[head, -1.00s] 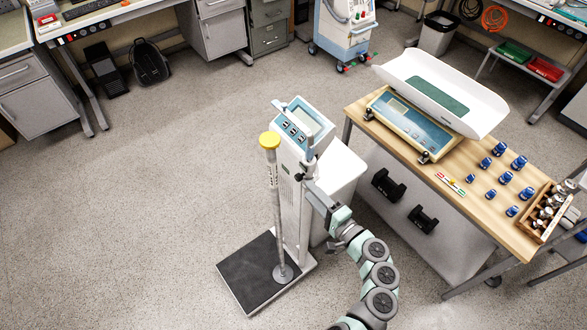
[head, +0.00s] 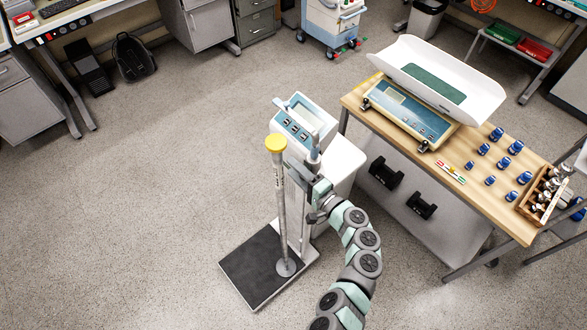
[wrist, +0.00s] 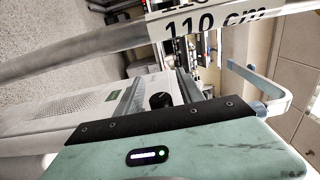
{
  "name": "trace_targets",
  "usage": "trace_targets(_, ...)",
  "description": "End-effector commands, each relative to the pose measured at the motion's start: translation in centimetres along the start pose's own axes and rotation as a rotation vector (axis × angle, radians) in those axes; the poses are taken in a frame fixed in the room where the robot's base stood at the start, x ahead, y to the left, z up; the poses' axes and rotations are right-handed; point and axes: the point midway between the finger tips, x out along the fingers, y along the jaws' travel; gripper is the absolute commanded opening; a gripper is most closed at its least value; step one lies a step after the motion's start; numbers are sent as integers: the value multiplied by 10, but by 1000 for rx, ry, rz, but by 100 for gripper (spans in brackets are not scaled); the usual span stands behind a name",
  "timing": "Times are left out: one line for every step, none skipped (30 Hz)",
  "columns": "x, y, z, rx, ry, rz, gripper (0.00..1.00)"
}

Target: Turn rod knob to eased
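The floor scale's column (head: 293,175) stands upright behind its black platform (head: 245,262), with the measuring rod (head: 314,150) at its right. In the wrist view, the black rod knob (wrist: 160,100) shows as a round knob with a pale mark. My gripper (head: 316,185) is at the rod, close to the column. In the wrist view my gripper (wrist: 158,88) has its two grey fingers apart, one on either side of the knob. I cannot tell whether they touch it. In the head view my gripper hides the knob.
A yellow-topped pole (head: 279,195), marked 110 cm in the wrist view, stands on the platform just left of my gripper. A blue scale display (head: 304,122) is above. Floor at left is clear.

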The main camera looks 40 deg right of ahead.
Motion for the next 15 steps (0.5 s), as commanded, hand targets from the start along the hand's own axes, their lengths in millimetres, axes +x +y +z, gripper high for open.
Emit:
trace_targets(0,0,0,0,0,0,42)
trace_targets(0,0,0,0,0,0,40)
trace_targets(0,0,0,0,0,0,37)
trace_targets(0,0,0,0,0,0,34)
trace_targets(0,0,0,0,0,0,32)
trace_targets(0,0,0,0,0,0,29)
trace_targets(0,0,0,0,-1,0,26)
trace_targets(0,0,0,0,-1,0,24)
trace_targets(0,0,0,0,-1,0,20)
trace_targets(0,0,0,0,-1,0,18)
trace_targets(0,0,0,0,-1,0,15)
trace_targets(0,0,0,0,-1,0,12)
trace_targets(0,0,0,0,-1,0,10)
trace_targets(0,0,0,0,-1,0,7)
trace_targets(0,0,0,0,-1,0,4)
